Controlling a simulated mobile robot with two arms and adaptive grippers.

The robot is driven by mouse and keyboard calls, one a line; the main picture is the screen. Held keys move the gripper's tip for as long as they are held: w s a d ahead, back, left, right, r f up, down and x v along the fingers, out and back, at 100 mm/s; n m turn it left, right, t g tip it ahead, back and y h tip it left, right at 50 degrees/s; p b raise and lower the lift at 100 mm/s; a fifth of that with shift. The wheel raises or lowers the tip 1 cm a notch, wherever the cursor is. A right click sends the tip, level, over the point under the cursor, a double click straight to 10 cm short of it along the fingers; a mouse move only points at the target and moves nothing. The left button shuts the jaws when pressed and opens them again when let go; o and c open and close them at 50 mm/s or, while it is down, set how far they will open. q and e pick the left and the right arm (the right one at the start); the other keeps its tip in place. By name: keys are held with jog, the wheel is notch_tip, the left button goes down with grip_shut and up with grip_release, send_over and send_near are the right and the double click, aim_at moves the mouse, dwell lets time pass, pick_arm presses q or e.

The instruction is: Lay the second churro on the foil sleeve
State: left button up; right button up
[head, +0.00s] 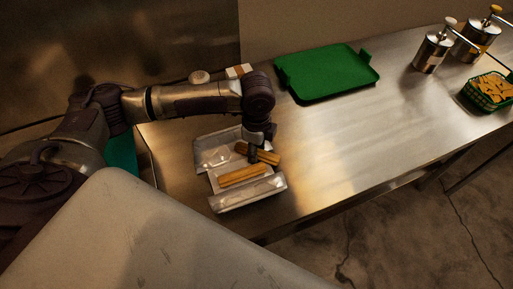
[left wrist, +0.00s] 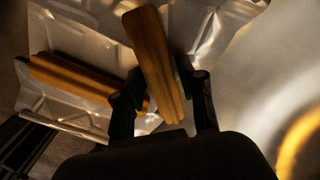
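The silver foil sleeve (head: 216,157) lies open on the steel counter, its sides folded up. One golden churro (head: 242,175) lies on it; it also shows at the left in the left wrist view (left wrist: 75,78). My left gripper (head: 257,152) points down at the sleeve's far right part. The second churro (head: 268,158) is between its fingers, at an angle to the first. In the left wrist view, the fingers (left wrist: 163,88) sit close on both sides of this churro (left wrist: 152,45). Whether it touches the foil is unclear. My right gripper is not in view.
A green tray (head: 325,72) lies at the back of the counter. Metal dispensers (head: 432,52) and a green basket of chips (head: 490,90) stand at the far right. The counter's middle (head: 350,135) is clear. A small white-topped item (head: 200,76) is behind my arm.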

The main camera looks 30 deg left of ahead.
pick_arm(q)
jog(key=shift+r, duration=0.1)
notch_tip(320, 180, up, 12)
jog(key=b, duration=0.1)
jog(key=shift+b, duration=0.3)
dwell(0.6)
